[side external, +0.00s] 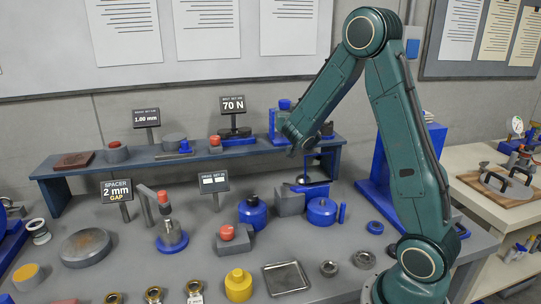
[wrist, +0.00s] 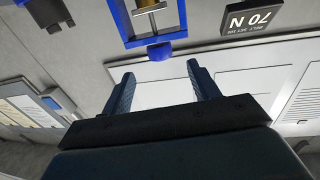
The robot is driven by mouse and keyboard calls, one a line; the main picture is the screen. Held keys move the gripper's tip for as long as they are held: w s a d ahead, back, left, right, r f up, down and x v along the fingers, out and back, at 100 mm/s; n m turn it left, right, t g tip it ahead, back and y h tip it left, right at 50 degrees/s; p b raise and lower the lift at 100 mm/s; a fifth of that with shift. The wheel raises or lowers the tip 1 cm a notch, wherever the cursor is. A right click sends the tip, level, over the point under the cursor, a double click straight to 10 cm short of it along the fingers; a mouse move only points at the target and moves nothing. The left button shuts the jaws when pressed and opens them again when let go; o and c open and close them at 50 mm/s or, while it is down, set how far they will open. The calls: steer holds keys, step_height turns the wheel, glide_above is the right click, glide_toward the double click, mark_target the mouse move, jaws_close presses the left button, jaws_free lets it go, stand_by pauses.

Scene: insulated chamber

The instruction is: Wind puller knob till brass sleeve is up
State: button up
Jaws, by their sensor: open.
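The puller is a blue frame (wrist: 124,22) with a rounded blue knob (wrist: 160,51). The wrist view is upside down, so the knob is on top. A brass-coloured sleeve (wrist: 149,4) and a pale metal shaft show inside the frame, cut by the picture's upper edge. In the side view the puller knob (side external: 284,104) stands at the back shelf, and my arm's end hides much of the frame. My gripper (wrist: 160,69) is open and empty. Its two blue fingers point towards the knob, apart from it, with the knob between their lines.
A "70 N" sign (wrist: 251,18) stands beside the puller on the shelf (side external: 150,158). Other fixtures crowd the shelf and bench, including a "2 mm gap" sign (side external: 116,190), a yellow part (side external: 238,286) and a metal tray (side external: 287,278). Wall boards are behind.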

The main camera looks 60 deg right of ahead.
mark_target(284, 102)
steer(key=x, duration=1.1)
steer(key=shift+d, duration=0.15)
steer(key=c, duration=1)
